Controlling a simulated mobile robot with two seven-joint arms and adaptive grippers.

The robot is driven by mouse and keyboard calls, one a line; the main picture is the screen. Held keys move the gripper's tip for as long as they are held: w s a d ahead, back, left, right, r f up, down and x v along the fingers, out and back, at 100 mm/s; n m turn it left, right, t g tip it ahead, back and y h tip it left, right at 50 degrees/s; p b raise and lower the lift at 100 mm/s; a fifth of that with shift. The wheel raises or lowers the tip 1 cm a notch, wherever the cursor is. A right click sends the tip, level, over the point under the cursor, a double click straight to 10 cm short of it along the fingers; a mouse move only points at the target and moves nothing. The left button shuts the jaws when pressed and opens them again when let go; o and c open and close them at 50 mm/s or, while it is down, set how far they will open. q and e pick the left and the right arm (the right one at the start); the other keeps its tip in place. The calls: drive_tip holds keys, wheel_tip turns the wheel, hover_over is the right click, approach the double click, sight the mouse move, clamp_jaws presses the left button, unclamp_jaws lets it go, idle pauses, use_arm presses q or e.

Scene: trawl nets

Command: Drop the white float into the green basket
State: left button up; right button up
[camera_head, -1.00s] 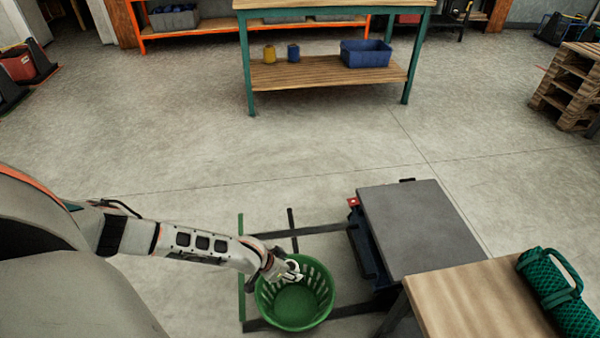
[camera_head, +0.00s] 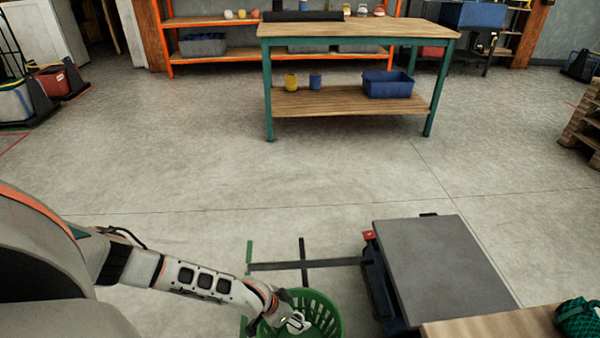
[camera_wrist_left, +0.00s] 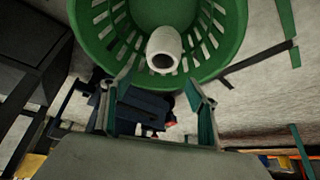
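The green basket (camera_head: 335,308) stands on the floor at the bottom of the head view, cut by the frame edge. It fills the top of the left wrist view (camera_wrist_left: 228,45). The white float (camera_wrist_left: 164,48), a short tube with a hole, shows just beyond my left fingertips, against the basket's slatted wall. I cannot tell whether it rests there or is in the air. My left gripper (camera_wrist_left: 161,82) is open, its fingers spread wider than the float with gaps on both sides. In the head view my left gripper (camera_head: 290,318) is over the basket. My right gripper is out of view.
A grey-topped cart (camera_head: 440,270) stands right of the basket. A wooden table (camera_head: 500,328) with a green net roll (camera_head: 578,318) is at the bottom right. A workbench (camera_head: 350,30) stands farther off, with a blue bin (camera_head: 388,84) on its lower shelf. Open floor lies between.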

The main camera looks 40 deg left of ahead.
use_arm(q)
drive_tip(key=shift+s, duration=0.1)
drive_tip(key=v, duration=1.2)
idle(0.4)
